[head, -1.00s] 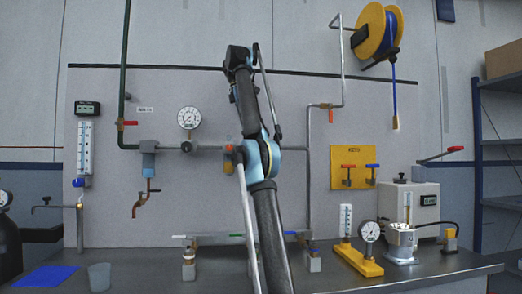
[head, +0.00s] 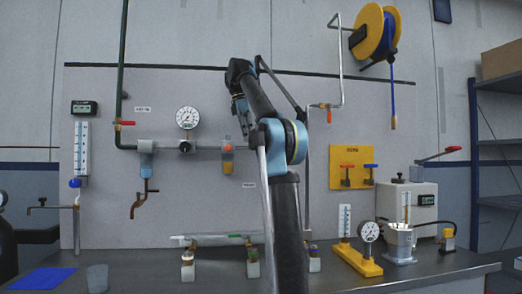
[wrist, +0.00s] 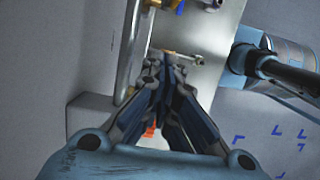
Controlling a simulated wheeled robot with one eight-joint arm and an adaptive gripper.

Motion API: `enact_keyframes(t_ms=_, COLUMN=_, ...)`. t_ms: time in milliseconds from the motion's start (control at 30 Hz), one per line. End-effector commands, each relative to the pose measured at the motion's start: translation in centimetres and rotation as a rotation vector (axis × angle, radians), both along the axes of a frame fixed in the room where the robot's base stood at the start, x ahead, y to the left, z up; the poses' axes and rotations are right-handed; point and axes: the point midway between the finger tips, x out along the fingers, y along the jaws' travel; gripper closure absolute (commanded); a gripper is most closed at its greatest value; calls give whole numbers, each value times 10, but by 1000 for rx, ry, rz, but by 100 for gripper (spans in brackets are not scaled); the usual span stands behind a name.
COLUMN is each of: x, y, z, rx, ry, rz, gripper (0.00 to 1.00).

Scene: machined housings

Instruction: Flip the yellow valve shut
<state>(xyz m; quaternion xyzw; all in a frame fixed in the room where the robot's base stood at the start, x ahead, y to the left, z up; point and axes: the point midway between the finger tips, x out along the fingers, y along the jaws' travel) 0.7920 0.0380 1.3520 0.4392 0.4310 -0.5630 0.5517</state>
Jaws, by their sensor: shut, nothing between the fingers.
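I cannot pick out a yellow-handled valve for certain in either view. The low pipe manifold (head: 215,241) on the bench has a pale lever (head: 179,237) and a green lever (head: 234,236); my arm hides part of its right side. My gripper (head: 244,133) hangs in front of the board, right of the round gauge, above the manifold and apart from it. In the wrist view its fingers (wrist: 152,62) are together and empty. Just beyond them, a small brass fitting with a pale lever (wrist: 186,57) shows against a grey metal surface.
A yellow panel (head: 351,181) carries orange and blue levers. Above the manifold are a pressure gauge (head: 187,118) and an orange bowl (head: 227,157). A yellow gauge stand (head: 357,259) and grey box are right.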

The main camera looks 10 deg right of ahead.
Motion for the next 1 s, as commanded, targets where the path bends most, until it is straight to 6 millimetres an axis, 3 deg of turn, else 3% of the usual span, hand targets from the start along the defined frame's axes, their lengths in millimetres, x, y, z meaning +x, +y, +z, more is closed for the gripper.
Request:
enact_keyframes(t_ms=367, x=-1, y=-8, z=-45, rx=0, ry=0, rz=5, gripper=100)
enact_keyframes(t_ms=633, x=-1, y=-31, z=-44, rx=0, ry=0, rz=15, gripper=100)
enact_keyframes(t_ms=1000, x=-1, y=-36, z=-44, rx=0, ry=0, rz=20, gripper=100)
